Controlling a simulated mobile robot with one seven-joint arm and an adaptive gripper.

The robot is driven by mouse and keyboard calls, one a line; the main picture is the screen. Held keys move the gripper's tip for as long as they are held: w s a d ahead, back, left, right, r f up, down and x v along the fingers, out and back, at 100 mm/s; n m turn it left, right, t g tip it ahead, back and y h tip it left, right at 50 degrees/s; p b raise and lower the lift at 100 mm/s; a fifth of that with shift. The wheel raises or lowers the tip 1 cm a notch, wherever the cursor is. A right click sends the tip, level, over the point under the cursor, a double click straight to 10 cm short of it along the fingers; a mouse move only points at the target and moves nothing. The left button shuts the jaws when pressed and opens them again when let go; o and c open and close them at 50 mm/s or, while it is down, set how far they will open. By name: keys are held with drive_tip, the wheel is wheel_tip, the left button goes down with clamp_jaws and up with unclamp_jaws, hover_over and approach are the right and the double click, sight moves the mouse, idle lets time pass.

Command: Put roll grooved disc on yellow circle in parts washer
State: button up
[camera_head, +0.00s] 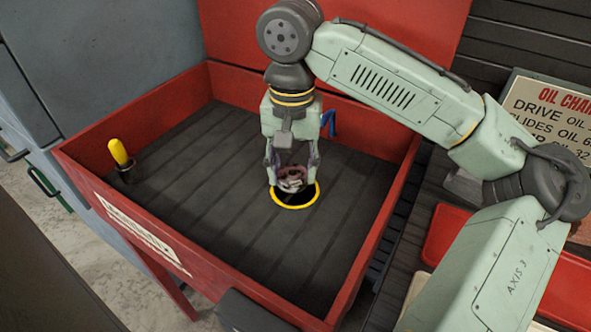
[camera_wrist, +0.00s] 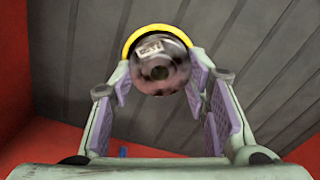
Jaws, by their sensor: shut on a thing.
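My gripper (camera_head: 292,180) is inside the red parts washer (camera_head: 135,225), pointing down over the yellow circle (camera_head: 309,203). It is shut on the roll grooved disc (camera_head: 291,177), a small dark reddish-grey round part with a pale label. In the wrist view the disc (camera_wrist: 160,62) sits between the purple-padded fingers (camera_wrist: 160,85), and the yellow circle (camera_wrist: 127,48) shows behind it as an arc. The disc covers much of the circle's dark middle. I cannot tell whether the disc touches the washer floor.
A yellow-handled brush or tool (camera_head: 119,154) stands in the washer's left corner. A blue hose-like piece (camera_head: 329,123) is at the back wall. Red walls surround the ribbed dark floor (camera_head: 210,190), which is clear left of my gripper. An oil chart sign (camera_head: 550,105) stands at right.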

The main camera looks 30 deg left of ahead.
sight(295, 175)
drive_tip(key=shift+w+a, duration=0.35)
drive_tip(key=shift+w, duration=0.55)
drive_tip(key=shift+f, duration=1.85)
drive_tip(key=shift+f, duration=0.1)
drive_tip(key=o, duration=1.5)
drive_tip(key=shift+f, duration=0.1)
wheel_tip(295, 175, up, 12)
drive_tip(key=shift+r, duration=0.25)
